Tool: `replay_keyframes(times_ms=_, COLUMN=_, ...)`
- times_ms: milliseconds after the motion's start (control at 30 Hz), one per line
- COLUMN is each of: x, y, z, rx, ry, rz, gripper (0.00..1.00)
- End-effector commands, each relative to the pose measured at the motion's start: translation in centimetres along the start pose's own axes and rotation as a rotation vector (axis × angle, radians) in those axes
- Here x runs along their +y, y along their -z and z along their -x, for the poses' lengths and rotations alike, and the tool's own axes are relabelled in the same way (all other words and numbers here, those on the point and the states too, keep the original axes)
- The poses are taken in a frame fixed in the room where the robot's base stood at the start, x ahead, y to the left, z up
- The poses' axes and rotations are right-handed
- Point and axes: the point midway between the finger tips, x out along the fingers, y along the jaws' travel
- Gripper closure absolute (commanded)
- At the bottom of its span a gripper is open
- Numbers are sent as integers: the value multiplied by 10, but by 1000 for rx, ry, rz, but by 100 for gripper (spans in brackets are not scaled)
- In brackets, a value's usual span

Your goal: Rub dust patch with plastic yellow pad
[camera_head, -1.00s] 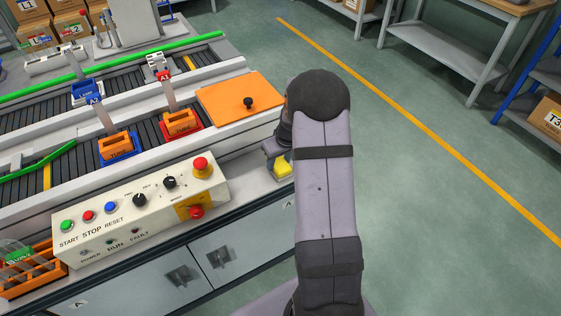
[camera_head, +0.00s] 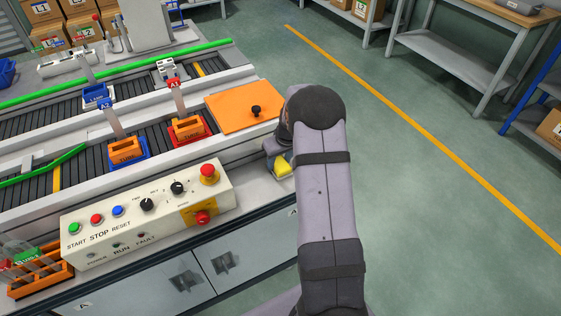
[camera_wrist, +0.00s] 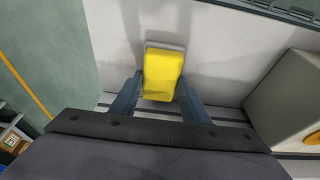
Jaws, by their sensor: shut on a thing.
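The yellow pad (camera_wrist: 162,74) is a block with a pale grey edge along its far side. In the wrist view it sits between the two fingers of my gripper (camera_wrist: 160,92), which is shut on it. In the head view the pad (camera_head: 283,166) shows over the light bench top near its right end, partly hidden by my arm. My gripper (camera_head: 275,152) is mostly hidden there too. A faint grey smudge, perhaps the dust patch (camera_wrist: 135,28), lies on the pale surface around the pad's far end. I cannot tell whether the pad touches the surface.
A control box (camera_head: 150,212) with buttons and knobs stands left of the pad. An orange plate (camera_head: 243,106) with a black knob lies behind it. Conveyor tracks (camera_head: 60,130) with orange holders run to the left. The bench top ends just right of the pad.

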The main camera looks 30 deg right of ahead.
Motion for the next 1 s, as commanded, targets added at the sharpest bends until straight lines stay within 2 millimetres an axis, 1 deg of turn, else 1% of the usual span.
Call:
replay_keyframes(times_ms=200, x=0, y=17, z=-5, rx=1, ry=-1, rz=2, gripper=87)
replay_keyframes(times_ms=400, x=0, y=29, z=-8, rx=1, ry=0, rz=0, gripper=87)
replay_keyframes(times_ms=833, x=0, y=37, z=-8, rx=12, ry=-3, rz=0, gripper=87)
replay_keyframes(times_ms=1000, x=0, y=40, z=-1, rx=16, ry=-4, rz=0, gripper=87)
